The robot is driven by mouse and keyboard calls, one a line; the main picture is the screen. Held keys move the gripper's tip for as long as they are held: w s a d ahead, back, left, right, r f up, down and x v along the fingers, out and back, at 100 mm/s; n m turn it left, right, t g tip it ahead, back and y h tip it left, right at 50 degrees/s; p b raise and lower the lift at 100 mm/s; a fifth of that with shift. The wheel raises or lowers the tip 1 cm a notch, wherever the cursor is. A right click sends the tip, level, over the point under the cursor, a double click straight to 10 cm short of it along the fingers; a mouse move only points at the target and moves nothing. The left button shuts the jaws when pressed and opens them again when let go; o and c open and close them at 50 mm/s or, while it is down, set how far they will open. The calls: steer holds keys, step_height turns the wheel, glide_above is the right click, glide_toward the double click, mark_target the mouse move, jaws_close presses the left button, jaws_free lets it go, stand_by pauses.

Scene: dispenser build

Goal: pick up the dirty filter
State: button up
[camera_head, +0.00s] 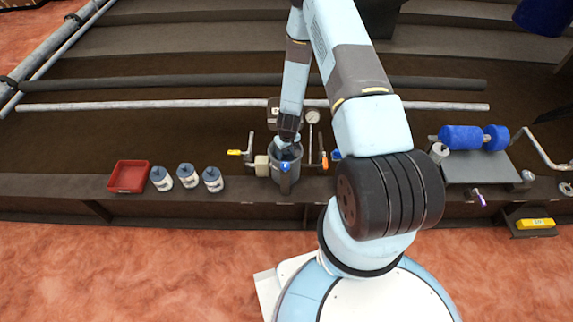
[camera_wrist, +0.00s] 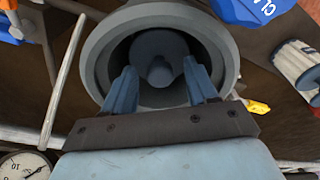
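The filter (camera_wrist: 160,45) is a dark grey cylinder with a round knob in its middle. It sits inside the open round grey housing (camera_wrist: 98,55), which also shows in the head view (camera_head: 285,172) on the brown bench. My gripper (camera_wrist: 158,72) points into the housing mouth. Its two blue-grey fingers are apart, one on each side of the knob, and I cannot tell whether they touch it. In the head view my gripper (camera_head: 287,141) is right over the housing, and the filter is hidden there.
A red tray (camera_head: 128,177) and several white canisters with grey-blue tops (camera_head: 187,176) stand left of the housing. A pressure gauge (camera_head: 313,117), a yellow valve handle (camera_head: 234,152) and an orange handle (camera_head: 324,161) are close around it. Blue cylinders (camera_head: 462,138) lie at the right.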

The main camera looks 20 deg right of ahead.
jaws_close()
stand_by(0.3)
steer(key=shift+r, duration=0.15)
stand_by(0.3)
